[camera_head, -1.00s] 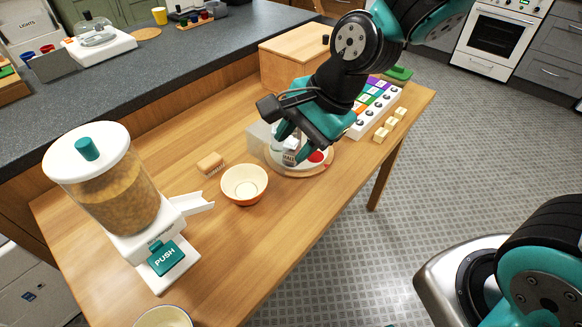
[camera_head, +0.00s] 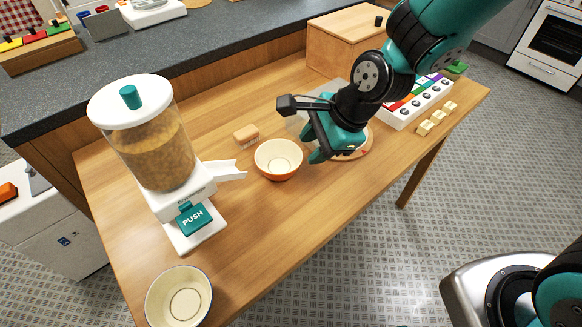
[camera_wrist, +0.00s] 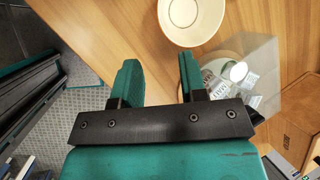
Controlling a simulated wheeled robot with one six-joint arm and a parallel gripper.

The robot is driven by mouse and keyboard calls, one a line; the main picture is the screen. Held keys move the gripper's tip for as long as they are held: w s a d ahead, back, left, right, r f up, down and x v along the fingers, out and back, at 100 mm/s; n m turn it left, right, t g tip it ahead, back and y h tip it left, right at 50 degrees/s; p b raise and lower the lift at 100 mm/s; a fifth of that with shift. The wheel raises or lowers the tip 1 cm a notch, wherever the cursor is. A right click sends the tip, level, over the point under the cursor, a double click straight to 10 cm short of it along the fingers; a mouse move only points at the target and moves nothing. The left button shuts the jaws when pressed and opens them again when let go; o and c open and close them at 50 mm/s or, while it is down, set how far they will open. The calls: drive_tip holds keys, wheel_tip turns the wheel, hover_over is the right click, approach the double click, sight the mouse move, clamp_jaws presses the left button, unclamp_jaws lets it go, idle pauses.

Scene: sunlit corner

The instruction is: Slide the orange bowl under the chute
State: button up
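The orange bowl (camera_head: 278,161), cream inside, stands upright on the wooden table to the right of the dispenser's chute (camera_head: 226,170), apart from it. The chute is a white spout on a dispenser (camera_head: 157,160) with a clear jar of brown pieces and a teal PUSH lever. My gripper (camera_head: 312,157) is just right of the bowl, fingers pointing down towards the table. In the wrist view the gripper (camera_wrist: 160,80) has its two teal fingers apart with nothing between them. The bowl (camera_wrist: 191,18) shows there beyond the fingertips. I cannot tell whether a finger touches the bowl.
A second cream bowl (camera_head: 180,297) stands at the table's front left. A brush (camera_head: 246,134) lies behind the orange bowl. A round board (camera_head: 352,150) is partly behind my gripper. A wooden box (camera_head: 345,45) and a button panel (camera_head: 418,101) stand further right. Table between bowl and chute is clear.

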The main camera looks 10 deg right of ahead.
sight(288, 173)
drive_tip(key=x, duration=1.1)
drive_tip(key=shift+w+a+f, duration=0.1)
drive_tip(key=shift+a+f, duration=0.05)
drive_tip(key=shift+f, duration=0.2)
drive_tip(key=shift+c, duration=0.5)
clamp_jaws()
